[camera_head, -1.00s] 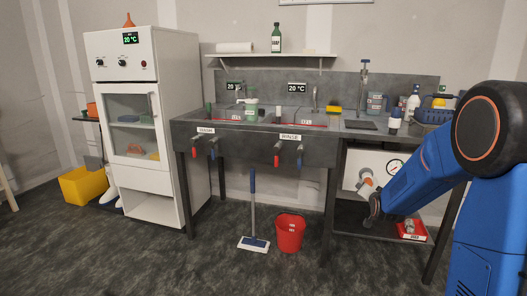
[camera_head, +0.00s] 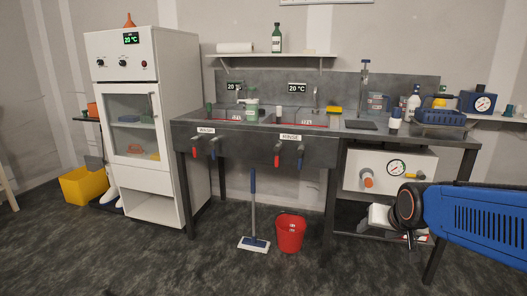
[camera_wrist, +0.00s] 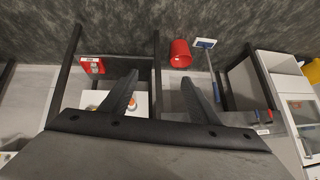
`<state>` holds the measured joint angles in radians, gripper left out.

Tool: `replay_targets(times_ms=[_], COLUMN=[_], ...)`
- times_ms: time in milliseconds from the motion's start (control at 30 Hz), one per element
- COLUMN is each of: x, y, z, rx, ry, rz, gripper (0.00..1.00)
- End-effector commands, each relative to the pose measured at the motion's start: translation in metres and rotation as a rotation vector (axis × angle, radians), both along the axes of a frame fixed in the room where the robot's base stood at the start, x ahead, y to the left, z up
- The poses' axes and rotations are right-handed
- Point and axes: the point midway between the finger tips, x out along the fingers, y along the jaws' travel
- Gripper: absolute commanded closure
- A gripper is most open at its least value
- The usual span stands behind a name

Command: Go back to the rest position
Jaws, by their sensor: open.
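My gripper (camera_wrist: 160,75) shows in the wrist view with two dark fingers spread apart and nothing between them. In that view the bench appears upside down, with the floor at the top. In the head view my blue arm (camera_head: 475,222) reaches in from the right edge, low in front of the bench's right end. I cannot clearly make out my gripper there.
A steel sink bench (camera_head: 255,145) spans the middle. A white cabinet (camera_head: 150,180) stands left of it. A red bucket (camera_head: 290,233) and a mop (camera_head: 253,215) stand on the floor. A gauge panel (camera_head: 375,172) sits below the right counter. The front floor is clear.

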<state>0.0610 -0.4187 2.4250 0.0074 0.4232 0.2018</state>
Motion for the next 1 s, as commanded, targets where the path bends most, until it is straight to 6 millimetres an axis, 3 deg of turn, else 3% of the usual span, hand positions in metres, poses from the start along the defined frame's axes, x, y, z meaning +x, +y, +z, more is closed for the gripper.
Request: replay_targets(times_ms=[33,300,500,700,1000], x=[-0.019,-0.12,-0.181,-0.211,-0.213], y=[0.004,0.019,0.024,0.026,0.026], z=[0.001,-0.007,-0.017,-0.024,-0.024], rx=[-0.01,-0.063,-0.093,-0.106,-0.107], ry=[0.021,0.163,0.252,0.296,0.301], rz=[0.02,0.13,0.201,0.235,0.239], gripper=[0.45,0.45,0.45,0.45,0.45])
